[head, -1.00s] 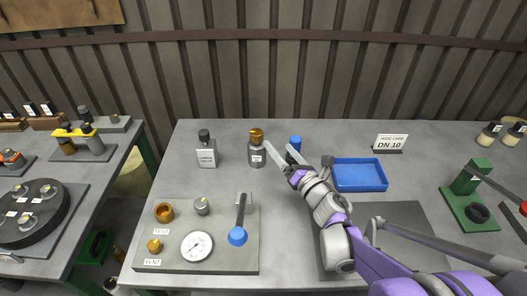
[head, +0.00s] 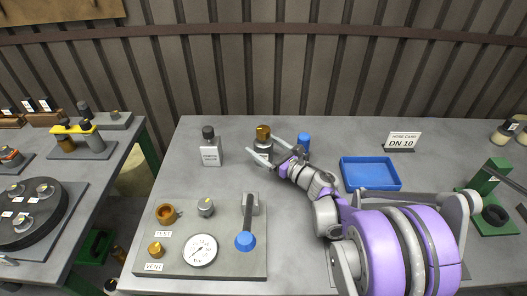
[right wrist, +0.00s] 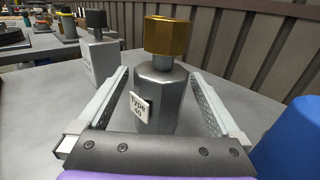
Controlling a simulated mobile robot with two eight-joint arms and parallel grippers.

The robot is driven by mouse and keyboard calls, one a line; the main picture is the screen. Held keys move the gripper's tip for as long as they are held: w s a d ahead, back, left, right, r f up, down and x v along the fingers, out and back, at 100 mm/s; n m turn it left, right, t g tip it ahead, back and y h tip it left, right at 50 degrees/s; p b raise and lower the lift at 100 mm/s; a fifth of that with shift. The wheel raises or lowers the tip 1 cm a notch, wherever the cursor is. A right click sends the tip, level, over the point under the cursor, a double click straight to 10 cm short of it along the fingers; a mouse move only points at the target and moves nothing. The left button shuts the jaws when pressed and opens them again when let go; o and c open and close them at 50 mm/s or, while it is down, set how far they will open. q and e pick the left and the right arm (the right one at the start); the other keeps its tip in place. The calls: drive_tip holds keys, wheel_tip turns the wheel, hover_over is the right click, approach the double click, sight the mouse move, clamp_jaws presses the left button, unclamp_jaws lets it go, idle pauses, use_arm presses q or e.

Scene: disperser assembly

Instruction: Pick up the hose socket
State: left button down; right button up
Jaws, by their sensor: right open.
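The grey metal piece with a brass hexagonal top, apparently the hose socket (head: 263,133), stands upright on the table. In the right wrist view this socket (right wrist: 161,88) is large and central, with a small white "type" label on its front. My right gripper (head: 268,150) is open, with one finger on each side of the socket's grey body. In the right wrist view, gaps show between the body and both fingers, so it is not gripped. The gripper palm hides the socket's base in that view. My left gripper is not in view.
A blue cylinder (head: 303,143) stands close on the right of my gripper. A blue tray (head: 370,174) lies farther right. A panel with a gauge (head: 200,250) and a blue-knobbed lever is in front.

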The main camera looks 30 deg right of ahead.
sight(257, 141)
drive_tip(key=x, duration=0.3)
drive_tip(key=shift+w, duration=0.1)
clamp_jaws()
idle(0.4)
